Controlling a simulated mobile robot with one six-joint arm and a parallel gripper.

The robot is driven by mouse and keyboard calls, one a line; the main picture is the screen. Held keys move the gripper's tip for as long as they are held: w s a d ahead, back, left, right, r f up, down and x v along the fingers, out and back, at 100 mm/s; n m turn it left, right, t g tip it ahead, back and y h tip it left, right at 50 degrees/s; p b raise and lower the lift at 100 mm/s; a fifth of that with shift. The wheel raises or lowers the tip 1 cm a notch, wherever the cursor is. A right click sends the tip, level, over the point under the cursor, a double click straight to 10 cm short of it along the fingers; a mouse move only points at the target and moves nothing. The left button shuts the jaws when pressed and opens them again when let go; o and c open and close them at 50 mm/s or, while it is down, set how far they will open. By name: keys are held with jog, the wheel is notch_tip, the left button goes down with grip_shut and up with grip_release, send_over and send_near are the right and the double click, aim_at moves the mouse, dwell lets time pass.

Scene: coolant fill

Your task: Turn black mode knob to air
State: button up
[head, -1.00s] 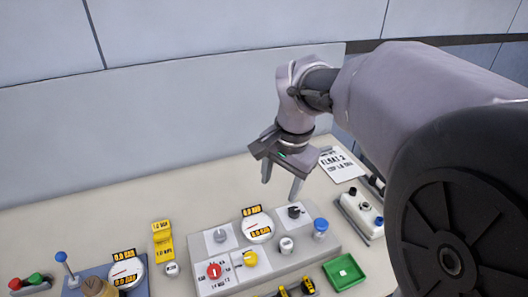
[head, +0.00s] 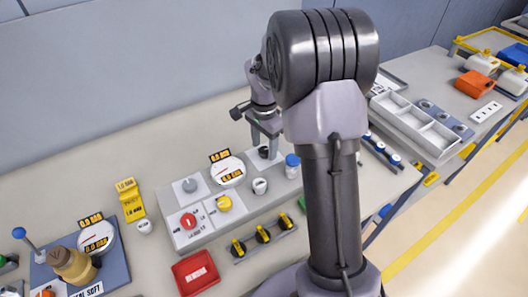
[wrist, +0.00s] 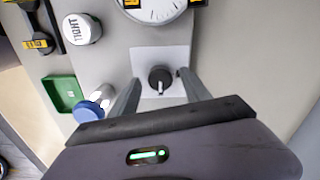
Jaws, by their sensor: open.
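The black mode knob (wrist: 160,79) sits on a white square plate (wrist: 151,58) on the grey panel; in the wrist view its pale pointer line points down toward my gripper. It also shows in the head view (head: 263,152), just below my gripper. My gripper (head: 268,138) is open, pointing down over the panel's far right corner. In the wrist view its two fingers (wrist: 156,83) stand on either side of the knob, with a gap on both sides. The right finger is closer to the knob than the left. I cannot read any mode labels on the plate.
A gauge (head: 228,171) is left of the knob. A white cap (head: 259,186) and a blue-capped bottle (head: 292,165) stand close by. A red knob (head: 188,220), a yellow knob (head: 224,203) and a grey knob (head: 189,185) share the panel. A red tray (head: 196,273) lies in front.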

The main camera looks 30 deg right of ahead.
jog(key=shift+f, duration=0.5)
grip_shut()
jog(key=shift+r, duration=0.1)
